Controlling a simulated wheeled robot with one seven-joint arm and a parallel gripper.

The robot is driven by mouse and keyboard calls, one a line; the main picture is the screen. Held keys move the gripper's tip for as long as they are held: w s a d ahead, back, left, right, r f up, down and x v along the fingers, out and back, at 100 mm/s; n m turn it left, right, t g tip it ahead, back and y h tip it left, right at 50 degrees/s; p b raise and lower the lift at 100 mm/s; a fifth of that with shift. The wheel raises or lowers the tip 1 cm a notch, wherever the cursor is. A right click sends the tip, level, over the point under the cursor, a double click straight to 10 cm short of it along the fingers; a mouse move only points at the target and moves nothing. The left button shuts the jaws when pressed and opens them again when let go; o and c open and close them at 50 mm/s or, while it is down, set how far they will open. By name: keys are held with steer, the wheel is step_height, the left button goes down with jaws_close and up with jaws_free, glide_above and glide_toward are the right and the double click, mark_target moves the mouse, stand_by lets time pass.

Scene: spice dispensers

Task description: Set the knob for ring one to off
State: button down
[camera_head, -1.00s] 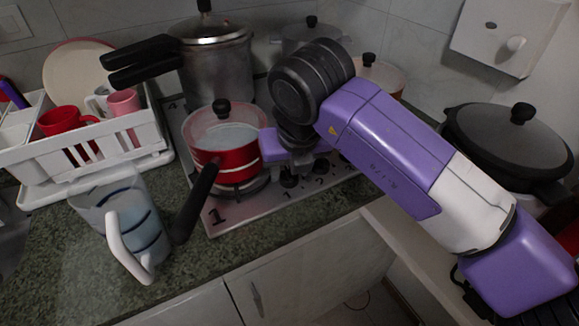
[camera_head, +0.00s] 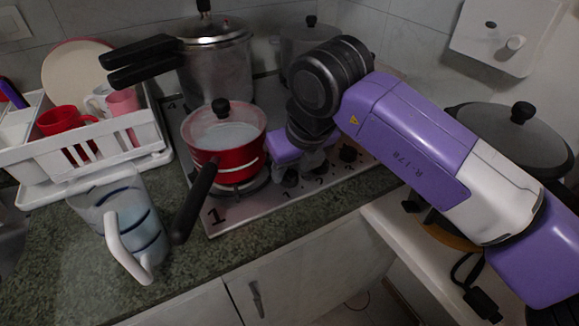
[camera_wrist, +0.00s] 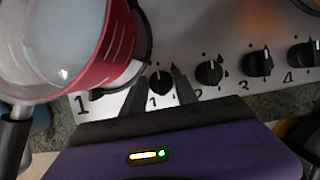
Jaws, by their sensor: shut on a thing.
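The stove's knob for ring one (camera_wrist: 160,83) is a round black knob above a printed 1 in the wrist view. My gripper (camera_wrist: 160,90) has its two dark fingers on either side of this knob, shut on it. In the head view my gripper (camera_head: 292,165) is low over the stove's front edge, right of the red pot. The knob's pointer setting is hard to make out between the fingers. Knob two (camera_wrist: 209,73), knob three (camera_wrist: 257,64) and knob four (camera_wrist: 301,55) stand in a row to the right.
A red pot with a glass lid (camera_head: 228,150) stands on the front-left ring, close beside my gripper, its black handle (camera_head: 195,203) jutting over the counter. A pressure cooker (camera_head: 216,68) stands behind. A clear pitcher (camera_head: 122,218) and white dish rack (camera_head: 85,150) are to the left.

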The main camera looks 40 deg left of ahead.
steer(key=c, duration=0.9)
jaws_free()
steer(key=shift+c, duration=0.2)
steer(key=v, duration=0.8)
steer(key=shift+s+d+f, duration=0.1)
